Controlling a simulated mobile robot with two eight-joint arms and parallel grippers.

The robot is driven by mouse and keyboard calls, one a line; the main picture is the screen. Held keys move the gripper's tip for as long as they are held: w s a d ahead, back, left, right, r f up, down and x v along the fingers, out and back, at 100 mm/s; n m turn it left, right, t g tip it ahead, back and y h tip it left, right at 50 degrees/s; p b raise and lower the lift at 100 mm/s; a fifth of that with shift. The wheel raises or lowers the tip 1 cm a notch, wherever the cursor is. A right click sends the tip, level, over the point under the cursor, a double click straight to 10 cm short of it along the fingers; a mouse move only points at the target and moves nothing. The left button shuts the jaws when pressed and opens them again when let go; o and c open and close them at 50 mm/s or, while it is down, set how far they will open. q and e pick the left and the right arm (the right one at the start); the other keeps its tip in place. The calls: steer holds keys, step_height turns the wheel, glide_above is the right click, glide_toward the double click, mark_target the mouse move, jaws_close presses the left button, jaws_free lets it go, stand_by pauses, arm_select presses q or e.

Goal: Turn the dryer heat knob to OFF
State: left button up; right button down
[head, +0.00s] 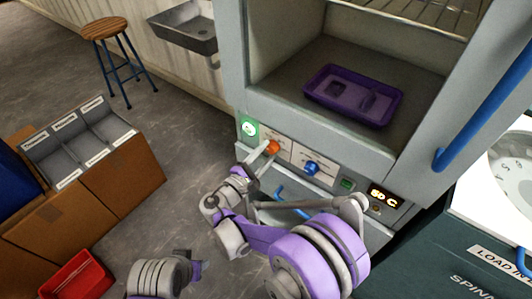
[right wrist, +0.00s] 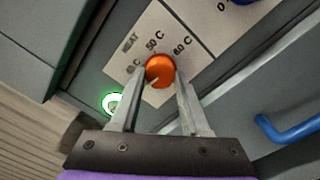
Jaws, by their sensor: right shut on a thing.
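The orange heat knob (head: 272,147) sits on the left of the dryer's control panel, below the open chamber. It also shows in the right wrist view (right wrist: 160,70), on a pale plate marked HEAT, with 50 C and 60 C readable around it and another label partly hidden at its left. A small pale mark on the knob lies toward its lower left. An OFF label cannot be made out. My right gripper (right wrist: 162,92) is shut on the knob, one finger on each side.
A blue knob (head: 311,168), a lit display (head: 384,197) seeming to read 50 C, and a green-lit round button (head: 249,128) share the panel. A purple tray (head: 330,75) lies in the chamber. A blue door handle (head: 480,105) is at right. A cardboard box (head: 125,190) stands left.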

steer(key=shift+n, duration=0.8)
steer(key=shift+c, duration=1.9)
jaws_free()
